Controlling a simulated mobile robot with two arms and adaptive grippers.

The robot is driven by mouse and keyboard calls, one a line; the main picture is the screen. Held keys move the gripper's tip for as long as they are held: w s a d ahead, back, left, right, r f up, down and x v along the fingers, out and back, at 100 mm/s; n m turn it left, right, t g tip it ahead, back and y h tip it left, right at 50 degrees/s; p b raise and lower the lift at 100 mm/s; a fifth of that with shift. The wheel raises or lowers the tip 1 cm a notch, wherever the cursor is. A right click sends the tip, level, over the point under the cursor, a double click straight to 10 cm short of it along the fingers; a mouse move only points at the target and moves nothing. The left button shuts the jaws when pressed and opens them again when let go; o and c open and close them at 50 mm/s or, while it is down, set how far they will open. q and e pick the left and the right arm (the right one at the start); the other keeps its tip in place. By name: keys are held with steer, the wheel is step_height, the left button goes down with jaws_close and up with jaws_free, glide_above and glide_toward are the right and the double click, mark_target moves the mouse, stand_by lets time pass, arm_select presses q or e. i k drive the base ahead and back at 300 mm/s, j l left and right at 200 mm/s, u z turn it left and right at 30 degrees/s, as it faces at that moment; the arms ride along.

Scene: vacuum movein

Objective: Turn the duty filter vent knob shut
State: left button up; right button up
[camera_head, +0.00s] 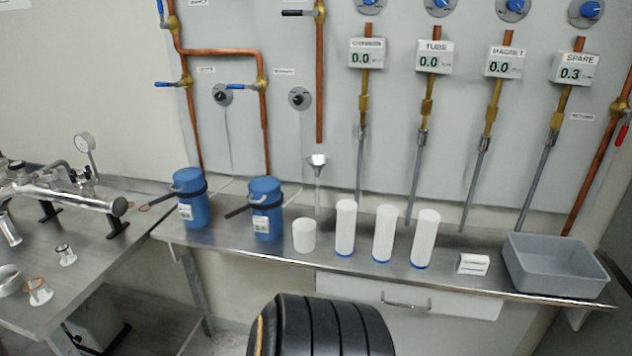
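Two small dark round knobs sit on the grey wall panel, a left one (222,95) and a right one (299,98). Each has a small label above it, too small to read. I cannot tell which is the duty filter vent knob or how far either is turned. A thin line runs down from each knob toward the bench. Below stand two blue canisters, a left one (193,212) and a right one (267,222), each with a dark band and a handle sticking out to the left. Neither of my grippers shows in the head view.
Copper pipes with blue-handled valves (262,86) run up the panel. White cylinders (383,233), a white cup (304,236), a funnel (317,162) and a grey bin (556,265) are on the narrow bench. A metal table (90,245) with glassware and a gauge stands left.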

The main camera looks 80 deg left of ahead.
mark_target(220, 96)
steer(key=k+j+u, duration=0.1)
steer(key=u, duration=2.4)
steer(key=i+j+u, duration=0.2)
steer(key=j, duration=0.25)
steer(key=i+j+u, duration=0.2)
steer(key=j, duration=0.25)
steer(key=i, duration=0.1)
